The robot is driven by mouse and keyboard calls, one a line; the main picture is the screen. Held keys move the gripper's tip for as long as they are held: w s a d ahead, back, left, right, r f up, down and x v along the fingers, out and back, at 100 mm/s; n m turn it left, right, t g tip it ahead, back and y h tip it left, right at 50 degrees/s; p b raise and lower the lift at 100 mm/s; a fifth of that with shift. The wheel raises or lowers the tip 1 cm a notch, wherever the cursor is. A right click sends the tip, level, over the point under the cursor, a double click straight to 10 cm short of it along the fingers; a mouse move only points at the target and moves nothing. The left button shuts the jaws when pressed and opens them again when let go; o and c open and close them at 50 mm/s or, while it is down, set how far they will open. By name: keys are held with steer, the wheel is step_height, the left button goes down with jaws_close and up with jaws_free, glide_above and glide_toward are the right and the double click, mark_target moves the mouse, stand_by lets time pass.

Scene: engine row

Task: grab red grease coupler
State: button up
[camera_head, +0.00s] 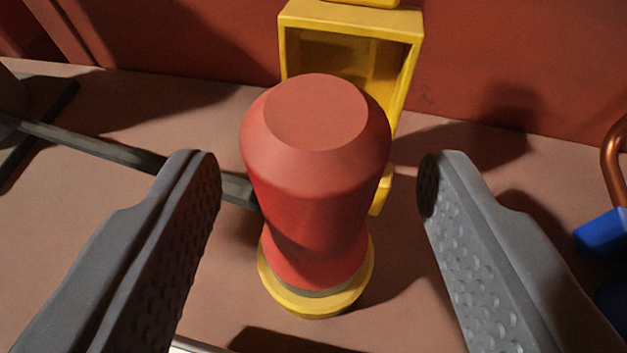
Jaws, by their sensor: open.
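The red grease coupler (312,190) stands upright in the middle of the view, with a flat round top and a narrower waist. A yellow ring (318,300) is at its foot. My gripper (318,182) is open, with one grey finger to the left of the coupler and one to the right. There is a visible gap between each finger and the coupler. The lower front of the coupler shows clearly between the fingers.
A yellow open box-like frame (412,75) stands close behind the coupler, before a red wall (510,60). A grey bar (95,148) runs from the left to behind the coupler. A blue part (603,233) and a copper pipe (610,160) are at the right edge.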

steer(key=shift+b+x, duration=0.5)
steer(key=shift+x, duration=1.4)
steer(key=shift+a+f, duration=0.1)
jaws_close()
